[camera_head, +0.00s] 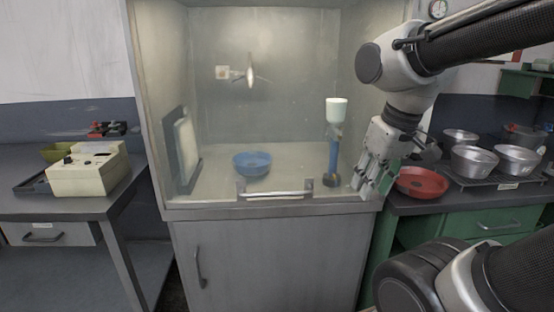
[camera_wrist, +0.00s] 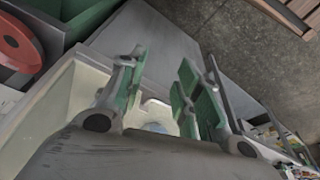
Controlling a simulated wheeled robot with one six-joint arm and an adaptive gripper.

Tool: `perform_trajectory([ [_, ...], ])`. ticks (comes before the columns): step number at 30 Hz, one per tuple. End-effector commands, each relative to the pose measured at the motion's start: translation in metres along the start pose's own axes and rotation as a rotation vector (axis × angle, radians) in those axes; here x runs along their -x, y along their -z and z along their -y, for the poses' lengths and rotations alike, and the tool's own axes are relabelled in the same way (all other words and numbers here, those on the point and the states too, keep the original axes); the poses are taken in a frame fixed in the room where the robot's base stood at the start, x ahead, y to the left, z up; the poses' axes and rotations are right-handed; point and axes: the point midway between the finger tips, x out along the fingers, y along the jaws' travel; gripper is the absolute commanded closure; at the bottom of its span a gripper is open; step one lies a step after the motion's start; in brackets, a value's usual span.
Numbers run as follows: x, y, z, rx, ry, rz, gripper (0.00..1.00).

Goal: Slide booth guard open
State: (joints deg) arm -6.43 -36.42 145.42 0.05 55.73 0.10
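The booth (camera_head: 160,140) stands in the middle of the head view. Its clear guard (camera_head: 290,110) covers the front and appears to be down. The guard's light horizontal handle (camera_head: 275,194) is low at the front, between two dark brackets. My gripper (camera_head: 368,186) is at the booth's lower right front corner, to the right of the handle and apart from it. In the wrist view my gripper (camera_wrist: 162,75) has its green-padded fingers spread with nothing between them. A pale shape between the finger bases there may be the handle; I cannot tell.
Inside the booth are a blue bowl (camera_head: 252,164), a blue stand with a white cup (camera_head: 336,108) and a leaning panel (camera_head: 183,150). A red pan (camera_head: 421,182) and metal pots (camera_head: 474,161) are on the right counter. A beige device (camera_head: 88,168) is on the left table.

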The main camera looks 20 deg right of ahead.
Motion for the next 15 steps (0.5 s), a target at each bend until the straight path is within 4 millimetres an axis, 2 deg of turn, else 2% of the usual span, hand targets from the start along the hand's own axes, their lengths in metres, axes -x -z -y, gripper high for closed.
perform_trajectory([
  [6, -0.044, 0.071, 0.052, 0.332, 0.012, 0.165, 0.66],
  [12, -0.085, 0.137, 0.103, 0.768, 0.015, 0.204, 0.66],
  [15, -0.094, 0.171, 0.118, 0.988, 0.012, 0.175, 0.66],
])
